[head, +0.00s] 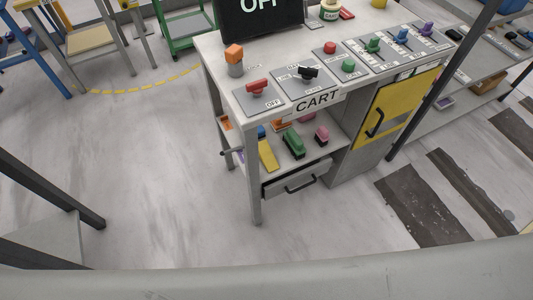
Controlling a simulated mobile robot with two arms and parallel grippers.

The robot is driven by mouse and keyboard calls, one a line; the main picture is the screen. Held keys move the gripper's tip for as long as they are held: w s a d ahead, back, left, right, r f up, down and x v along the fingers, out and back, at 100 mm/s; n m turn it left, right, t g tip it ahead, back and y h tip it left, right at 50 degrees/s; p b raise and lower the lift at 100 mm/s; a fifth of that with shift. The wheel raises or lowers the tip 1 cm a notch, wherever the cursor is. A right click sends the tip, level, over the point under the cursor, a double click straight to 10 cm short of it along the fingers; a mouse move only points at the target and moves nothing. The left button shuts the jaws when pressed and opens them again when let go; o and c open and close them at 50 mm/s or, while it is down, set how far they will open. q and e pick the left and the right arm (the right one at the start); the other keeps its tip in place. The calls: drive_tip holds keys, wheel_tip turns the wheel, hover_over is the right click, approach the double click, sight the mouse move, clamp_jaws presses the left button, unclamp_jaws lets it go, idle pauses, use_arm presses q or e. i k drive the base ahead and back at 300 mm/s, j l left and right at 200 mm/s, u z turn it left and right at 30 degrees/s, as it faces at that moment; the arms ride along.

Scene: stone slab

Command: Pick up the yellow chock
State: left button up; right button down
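A yellow wedge-shaped piece (268,156), which looks like the chock, lies on the lower shelf (300,160) of the cart. It is near the shelf's left front edge, beside a green block-like item (293,144). Neither of my grippers is in view.
Pink and blue items share the shelf. A drawer (297,180) sits below it, a yellow door (395,108) to the right. Floor at left is clear.

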sight(268, 159)
drive_tip(key=l+u, duration=0.4)
drive_tip(key=k+l+u, duration=0.1)
drive_tip(key=u, duration=0.3)
drive_tip(key=k+l+u, duration=0.2)
drive_tip(key=u, duration=0.2)
